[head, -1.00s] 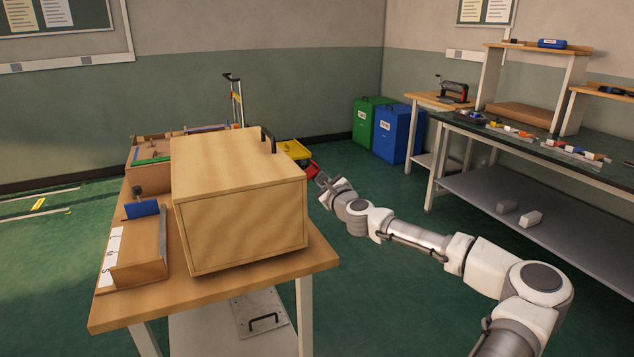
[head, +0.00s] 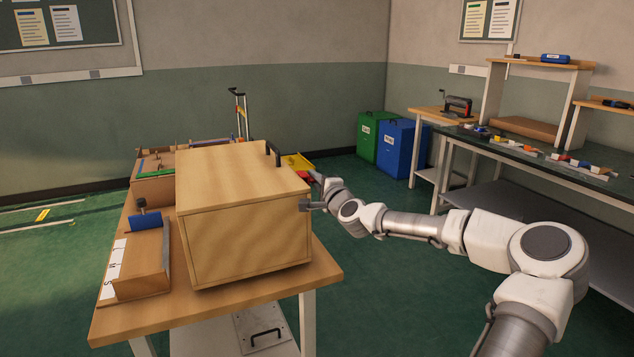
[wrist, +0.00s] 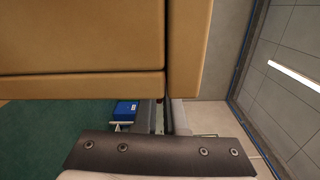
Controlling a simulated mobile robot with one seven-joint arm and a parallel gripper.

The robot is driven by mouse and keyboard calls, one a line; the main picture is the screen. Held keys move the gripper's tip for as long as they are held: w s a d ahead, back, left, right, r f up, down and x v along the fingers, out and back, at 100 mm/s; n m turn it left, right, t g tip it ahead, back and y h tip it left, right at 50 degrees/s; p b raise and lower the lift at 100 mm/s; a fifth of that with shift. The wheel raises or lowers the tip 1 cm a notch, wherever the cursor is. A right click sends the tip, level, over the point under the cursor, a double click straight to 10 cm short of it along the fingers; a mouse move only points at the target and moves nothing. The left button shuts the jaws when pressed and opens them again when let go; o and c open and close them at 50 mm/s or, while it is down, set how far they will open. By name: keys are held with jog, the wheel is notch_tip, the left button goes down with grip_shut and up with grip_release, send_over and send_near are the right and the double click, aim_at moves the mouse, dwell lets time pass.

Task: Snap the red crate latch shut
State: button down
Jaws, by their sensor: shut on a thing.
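The wooden crate (head: 245,235) stands on the table with its lid closed and a black handle on top. My gripper (head: 309,206) is at the crate's right side, close against it. In the wrist view the crate's wood panels (wrist: 80,40) fill the upper left, just beyond my gripper (wrist: 167,118). The fingers are close together, with a thin dark reddish sliver between them. It seems to be the red latch, but it is mostly hidden, and its position cannot be told.
The wooden table (head: 220,310) also carries a box with a blue part (head: 145,222) left of the crate. Yellow and red bins (head: 298,161) lie behind the crate. Green (head: 369,137) and blue (head: 398,150) bins stand at the back wall. A long workbench (head: 545,150) is at right.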

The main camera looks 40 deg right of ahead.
jog(key=shift+a+r+n, duration=0.15)
jog(key=shift+a+n, duration=0.05)
jog(key=shift+n, duration=0.4)
jog(key=c, duration=1)
grip_release()
jog(key=p+v, duration=0.4)
jog(key=v, duration=1.3)
jog(key=shift+s, duration=0.15)
